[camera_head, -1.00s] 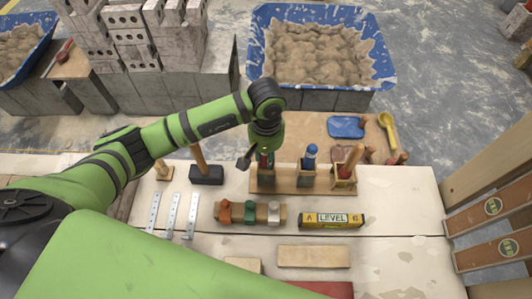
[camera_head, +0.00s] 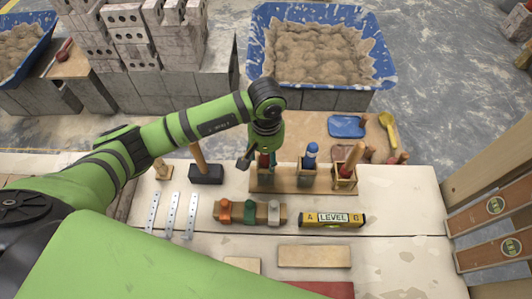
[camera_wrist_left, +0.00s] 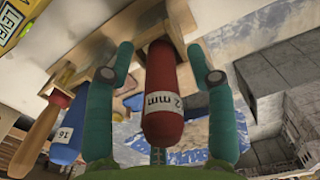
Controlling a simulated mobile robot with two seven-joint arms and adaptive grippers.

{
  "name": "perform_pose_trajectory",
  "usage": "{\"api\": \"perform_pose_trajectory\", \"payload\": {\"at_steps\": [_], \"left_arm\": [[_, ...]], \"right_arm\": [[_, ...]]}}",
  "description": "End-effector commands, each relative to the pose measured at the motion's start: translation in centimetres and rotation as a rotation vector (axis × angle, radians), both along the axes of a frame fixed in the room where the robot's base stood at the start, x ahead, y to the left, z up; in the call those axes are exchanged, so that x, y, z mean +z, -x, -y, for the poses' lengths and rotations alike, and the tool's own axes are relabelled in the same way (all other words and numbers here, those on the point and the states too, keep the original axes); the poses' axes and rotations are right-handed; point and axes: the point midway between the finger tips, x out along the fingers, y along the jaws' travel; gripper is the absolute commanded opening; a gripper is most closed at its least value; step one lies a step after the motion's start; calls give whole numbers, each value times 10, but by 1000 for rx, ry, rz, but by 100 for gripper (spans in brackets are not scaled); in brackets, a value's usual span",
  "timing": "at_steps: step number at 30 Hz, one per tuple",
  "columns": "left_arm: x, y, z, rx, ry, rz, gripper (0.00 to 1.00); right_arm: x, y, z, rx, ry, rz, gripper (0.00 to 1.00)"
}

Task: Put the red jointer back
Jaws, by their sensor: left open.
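The red jointer (camera_wrist_left: 162,95), its handle labelled "2 mm", is at the left end of the wooden rack (camera_head: 287,185). In the wrist view its handle lies between the two fingers of my left gripper (camera_wrist_left: 160,58), which are apart, with a gap visible on each side. In the head view my left gripper (camera_head: 262,158) is over that left place and hides most of the red jointer. A blue jointer (camera_head: 310,158) stands in the middle place, and it also shows in the wrist view (camera_wrist_left: 70,130). My right gripper is not in view.
A wooden-handled tool (camera_head: 351,160) stands in the rack's right place. A mallet (camera_head: 206,173) stands left of the rack. A yellow level (camera_head: 332,219) and a block with coloured pieces (camera_head: 250,213) lie in front. A mortar tub (camera_head: 384,70) is behind.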

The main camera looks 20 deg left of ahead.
Motion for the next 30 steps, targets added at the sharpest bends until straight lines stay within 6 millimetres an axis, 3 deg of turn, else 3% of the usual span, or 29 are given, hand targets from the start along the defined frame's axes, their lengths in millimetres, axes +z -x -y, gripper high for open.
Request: {"api": "perform_pose_trajectory", "payload": {"at_steps": [5, 15, 21, 30], "left_arm": [[10, -1, 0, -1, 1, 2, 55], [78, -1, 0, -3, 0, 6, 55], [109, -1, 1, 0, -1, 3, 55], [121, 0, 1, 0, 0, 0, 55]], "right_arm": [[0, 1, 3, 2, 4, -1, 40], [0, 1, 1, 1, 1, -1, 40], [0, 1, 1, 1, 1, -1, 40], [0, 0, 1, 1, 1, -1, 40]]}}
